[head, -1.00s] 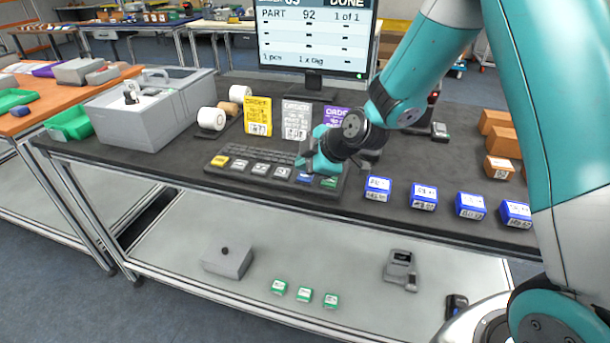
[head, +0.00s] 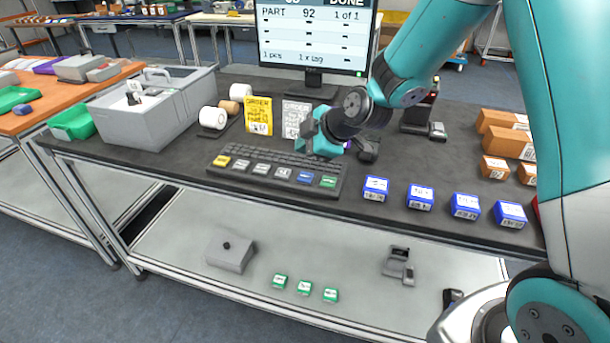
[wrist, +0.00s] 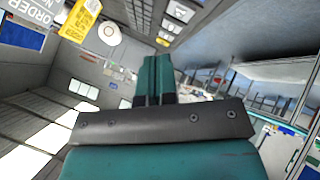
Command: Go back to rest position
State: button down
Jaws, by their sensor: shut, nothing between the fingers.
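My gripper (head: 312,135) is above the back right part of the keypad (head: 275,170) in the head view, in front of the order cards. It is shut and empty. In the wrist view its teal fingers (wrist: 155,80) stand together with nothing between them. The keypad is a dark bar with yellow, white, blue and green keys along its front. The yellow order card (head: 259,115) and white order card (head: 295,118) stand behind it. The purple card is mostly hidden by my gripper.
A monitor (head: 314,42) stands at the back. Several blue boxes (head: 420,197) line the front right edge, with brown cartons (head: 507,142) behind. A black scanner (head: 418,118) stands at the back right. A grey bin (head: 150,112) is at the left. Small green boxes (head: 304,288) lie on the lower shelf.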

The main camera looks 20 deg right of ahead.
dwell(0.3)
jog(key=s+a+r+m+g, duration=0.25)
jog(key=s+r, duration=0.25)
jog(key=s, duration=0.3)
jog(key=s+a+r+m+g, duration=0.2)
jog(key=s+a+r, duration=0.15)
jog(key=s, duration=0.35)
jog(key=s+r+m+g, duration=0.1)
jog(key=s+m, duration=0.1)
jog(key=s, duration=0.5)
jog(key=s+d+r+m+g+h, duration=0.1)
jog(key=s+r+m+g, duration=0.1)
jog(key=s, duration=0.6)
jog(key=shift+s+d+r+m, duration=0.2)
jog(key=shift+d+r+m, duration=0.1)
jog(key=shift+m, duration=0.05)
